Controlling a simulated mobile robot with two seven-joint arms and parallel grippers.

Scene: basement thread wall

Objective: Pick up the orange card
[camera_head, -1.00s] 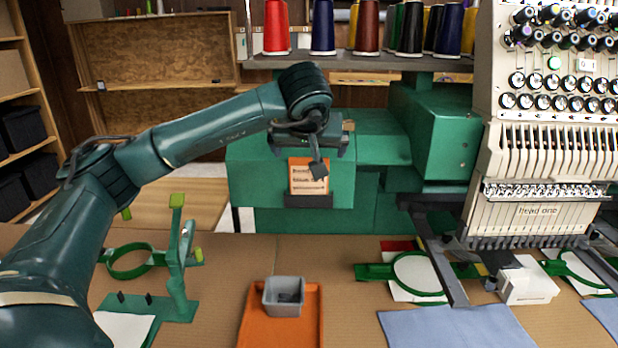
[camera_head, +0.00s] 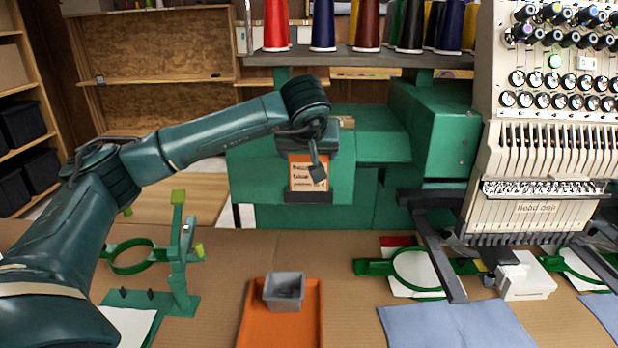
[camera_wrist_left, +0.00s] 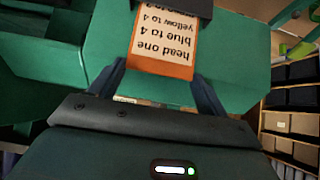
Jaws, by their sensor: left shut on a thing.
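The orange card (camera_head: 308,174) has a pale panel with dark writing. It stands upright in a dark holder (camera_head: 308,197) on the front of the green machine body. The card also shows in the left wrist view (camera_wrist_left: 165,45), upside down, with its lower end in the dark holder. My left gripper (camera_head: 307,163) is at the upper part of the card. In the left wrist view its two fingers (camera_wrist_left: 157,78) lie at the card's two side edges, shut on it. One dark fingertip covers part of the card's right side in the head view. My right gripper is out of view.
A shelf of thread spools (camera_head: 367,26) runs above the green machine body. The embroidery head (camera_head: 550,120) stands at right. On the table are an orange tray (camera_head: 252,325) with a grey bin (camera_head: 284,290), green hoops (camera_head: 420,268) and blue cloth (camera_head: 455,328).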

